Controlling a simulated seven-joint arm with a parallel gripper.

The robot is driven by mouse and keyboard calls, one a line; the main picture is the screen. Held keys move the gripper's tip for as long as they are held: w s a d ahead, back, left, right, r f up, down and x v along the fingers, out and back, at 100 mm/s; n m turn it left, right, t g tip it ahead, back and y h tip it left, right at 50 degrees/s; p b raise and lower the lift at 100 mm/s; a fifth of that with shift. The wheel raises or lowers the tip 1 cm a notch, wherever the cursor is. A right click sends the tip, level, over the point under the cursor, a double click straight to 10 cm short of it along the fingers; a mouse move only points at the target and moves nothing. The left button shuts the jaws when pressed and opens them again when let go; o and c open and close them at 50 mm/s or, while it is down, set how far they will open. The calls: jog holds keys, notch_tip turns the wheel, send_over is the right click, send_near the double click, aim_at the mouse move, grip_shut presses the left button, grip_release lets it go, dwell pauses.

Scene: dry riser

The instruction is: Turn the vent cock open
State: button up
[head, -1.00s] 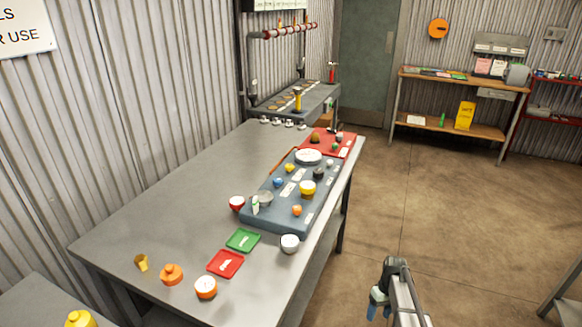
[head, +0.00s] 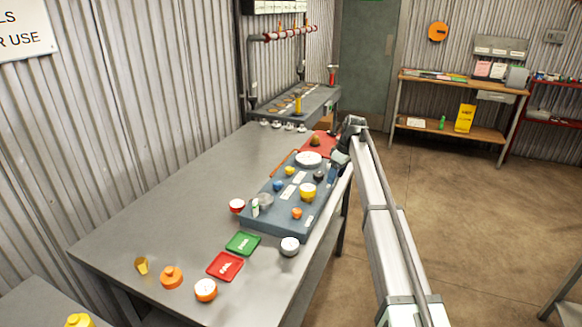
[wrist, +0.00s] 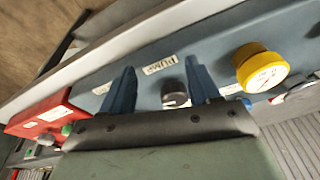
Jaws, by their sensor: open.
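A blue-grey panel (head: 252,220) on the long table carries several coloured knobs and gauges; I cannot tell which is the vent cock. My gripper (head: 333,174) is over the panel's right edge, beside a black knob (head: 319,177). In the wrist view my gripper (wrist: 160,64) is open, its blue fingers spread and empty. A dark knob (wrist: 174,93) shows between the fingers, near a white label (wrist: 160,65) that seems to read PUMP. A yellow-rimmed gauge (wrist: 262,70) is right of the fingers; it also shows in the head view (head: 307,191).
A green tray (head: 242,244), a red tray (head: 225,266), a white cup-like item (head: 290,247) and orange items (head: 171,277) are at the front. The table's left side (head: 170,195) is clear.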

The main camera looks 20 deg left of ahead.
jog(key=n+y, duration=0.1)
jog(key=y, duration=0.1)
send_near(290, 168)
jog(key=shift+t, duration=0.3)
jog(key=x, duration=0.8)
jog(key=shift+s+a+f, duration=0.1)
jog(key=shift+s+f, duration=0.15)
jog(key=shift+s, duration=0.15)
jog(key=shift+c, duration=0.2)
jog(key=c, duration=1)
